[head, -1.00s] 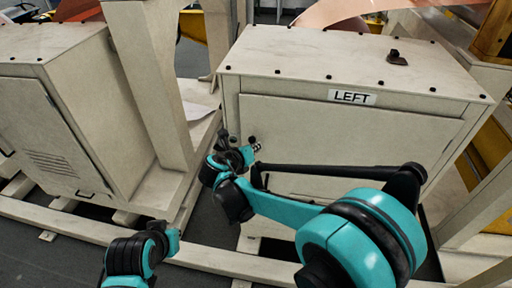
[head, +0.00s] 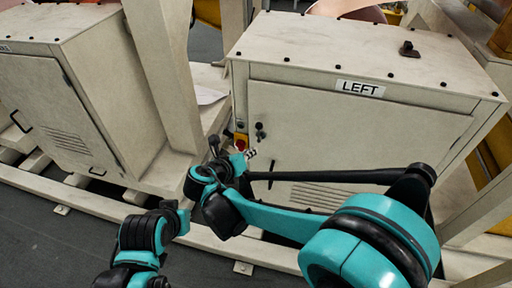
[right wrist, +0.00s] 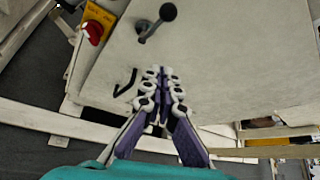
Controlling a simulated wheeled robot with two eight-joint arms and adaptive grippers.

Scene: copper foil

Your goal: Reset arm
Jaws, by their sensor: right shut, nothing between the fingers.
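My right gripper (head: 251,154) is in front of the lower left part of the cabinet marked LEFT (head: 290,115). In the right wrist view its two fingers (right wrist: 160,90) are together with nothing between them. The fingers appear apart from the cabinet door, though the exact gap cannot be told. My left arm (head: 145,235) is folded low at the left of the head view, and its fingers do not show.
A red knob on a yellow plate (head: 241,141) is on the cabinet front close to my right gripper; it also shows in the right wrist view (right wrist: 95,30), beside a black knobbed handle (right wrist: 155,22).

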